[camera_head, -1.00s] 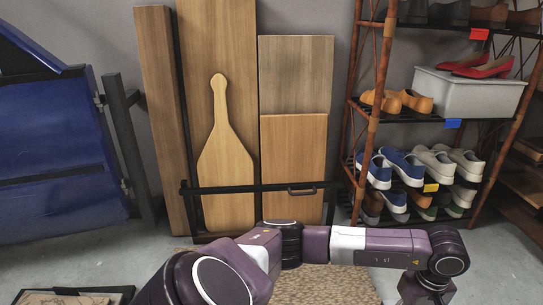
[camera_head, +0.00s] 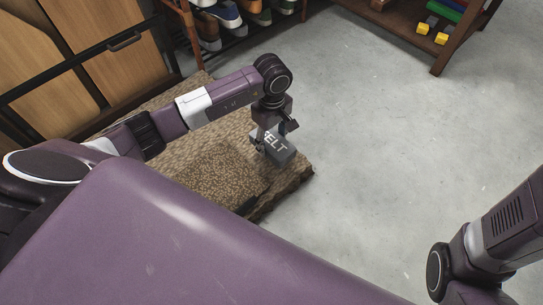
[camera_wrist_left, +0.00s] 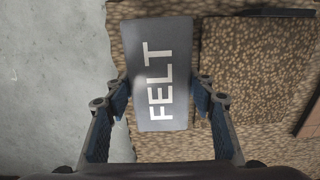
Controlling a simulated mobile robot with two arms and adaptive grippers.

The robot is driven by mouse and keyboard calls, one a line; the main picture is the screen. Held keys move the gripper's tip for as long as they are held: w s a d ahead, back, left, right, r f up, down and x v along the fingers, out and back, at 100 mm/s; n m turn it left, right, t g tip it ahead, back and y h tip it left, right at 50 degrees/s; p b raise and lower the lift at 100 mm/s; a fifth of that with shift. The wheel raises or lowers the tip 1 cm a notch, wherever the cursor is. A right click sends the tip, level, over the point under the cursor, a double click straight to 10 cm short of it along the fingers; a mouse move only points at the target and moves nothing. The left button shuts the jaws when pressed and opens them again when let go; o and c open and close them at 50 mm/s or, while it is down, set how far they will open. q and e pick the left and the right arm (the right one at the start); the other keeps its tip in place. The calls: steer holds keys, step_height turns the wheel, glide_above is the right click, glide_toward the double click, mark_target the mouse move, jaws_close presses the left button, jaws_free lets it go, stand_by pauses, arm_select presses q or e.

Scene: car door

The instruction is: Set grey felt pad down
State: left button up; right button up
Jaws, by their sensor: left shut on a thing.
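The grey felt pad (camera_head: 279,149) is a grey block with the word FELT on it. In the head view it is under my left gripper (camera_head: 270,136), over the right end of a brown speckled surface (camera_head: 215,160). In the left wrist view the pad (camera_wrist_left: 162,75) sits between the two fingers of my left gripper (camera_wrist_left: 162,100), which is shut on it. I cannot tell whether the pad touches the speckled surface below. My right arm shows at the lower right of the head view; its gripper is out of the picture.
The grey floor (camera_head: 400,140) is clear to the right. A wooden shelf unit (camera_head: 453,42) stands at the upper right. Wooden boards behind a black rail (camera_head: 85,55) stand at the upper left, beside a rack with shoes (camera_head: 225,14).

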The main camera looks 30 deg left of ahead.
arm_select(q)
step_height(320, 180, down, 2)
steer(key=shift+f+b, duration=0.15)
steer(key=shift+b, duration=0.25)
step_height(320, 180, down, 4)
steer(key=shift+r+b, duration=0.1)
steer(key=shift+b, duration=1.15)
steer(key=shift+r, duration=0.1)
steer(key=o, duration=0.5)
steer(key=shift+f, duration=0.2)
steer(key=o, duration=0.5)
steer(key=shift+r, duration=0.1)
